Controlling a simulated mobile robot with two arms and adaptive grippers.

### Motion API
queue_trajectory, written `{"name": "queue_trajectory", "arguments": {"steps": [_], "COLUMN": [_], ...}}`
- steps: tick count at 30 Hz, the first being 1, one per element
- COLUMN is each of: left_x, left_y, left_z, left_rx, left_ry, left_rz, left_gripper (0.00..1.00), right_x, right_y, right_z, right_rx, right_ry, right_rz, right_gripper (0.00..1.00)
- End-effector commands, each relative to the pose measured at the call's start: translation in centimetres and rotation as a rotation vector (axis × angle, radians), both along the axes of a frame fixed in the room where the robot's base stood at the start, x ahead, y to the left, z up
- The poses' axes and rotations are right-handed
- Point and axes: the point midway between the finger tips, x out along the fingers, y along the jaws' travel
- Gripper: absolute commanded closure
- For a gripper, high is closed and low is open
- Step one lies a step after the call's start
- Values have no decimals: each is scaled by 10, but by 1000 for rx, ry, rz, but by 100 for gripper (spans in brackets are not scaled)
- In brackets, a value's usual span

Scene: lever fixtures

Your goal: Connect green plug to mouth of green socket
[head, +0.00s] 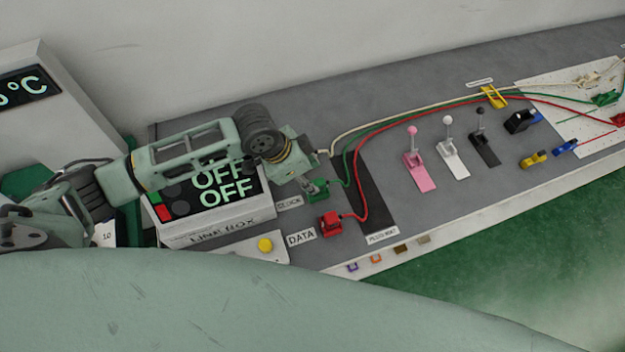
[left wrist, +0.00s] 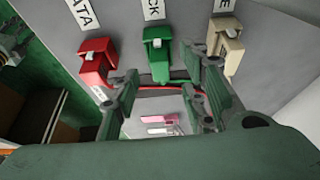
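A green connector block (head: 318,192) sits on the grey panel in the head view, with a green cable at its right side. It also shows in the left wrist view (left wrist: 157,53), between a red and a cream block; I cannot tell plug from socket there. Another green piece (head: 604,98) lies on the white board at the far right. My left gripper (head: 308,178) is right by the first green block and partly covers it. In the left wrist view its fingers (left wrist: 165,92) are apart, with nothing clearly held between them. My right gripper is not in view.
A red block (head: 331,223) with a red cable stands beside the green one. A cream block (left wrist: 225,43) stands on the other side. Pink (head: 419,172), white and black levers stand to the right. An OFF display box (head: 225,217) is under my left arm.

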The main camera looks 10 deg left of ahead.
Motion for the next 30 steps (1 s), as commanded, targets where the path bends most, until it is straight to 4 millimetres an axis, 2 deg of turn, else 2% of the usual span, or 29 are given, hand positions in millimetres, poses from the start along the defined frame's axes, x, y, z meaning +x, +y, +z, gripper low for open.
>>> {"name": "queue_trajectory", "arguments": {"steps": [1,6,12,30], "left_x": [-2,-9,-15,-16], "left_y": [4,15,23,24], "left_z": [12,43,66,70], "left_rx": [1,1,-1,0], "left_ry": [-3,-3,-1,0], "left_rz": [0,-1,-1,0], "left_gripper": [60,60,60,60], "right_x": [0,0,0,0], "right_y": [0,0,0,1], "right_z": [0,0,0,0], "right_rx": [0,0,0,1], "right_ry": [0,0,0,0], "right_rz": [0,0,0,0], "right_gripper": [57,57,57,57]}}
